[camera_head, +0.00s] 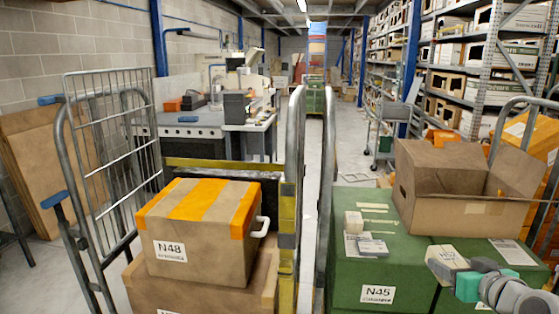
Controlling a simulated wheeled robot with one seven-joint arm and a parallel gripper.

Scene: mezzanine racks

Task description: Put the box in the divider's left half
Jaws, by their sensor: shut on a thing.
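My gripper (474,282) is at the lower right, grey with teal parts. It is shut on a small beige box (446,263) with a printed label, held over the front right of a green crate top (405,263). The fingertips are partly hidden, and I cannot tell how far the box is above the green surface. An open cardboard carton (458,208) with raised flaps stands behind the box, on the green crates. Its inside floor is hidden by its front wall. I cannot make out a divider in this view.
A taped brown box N48 (195,247) stands on another box at the left. Upright metal cart rails (293,150) rise between the stacks. An orange box (533,135) stands at the right.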

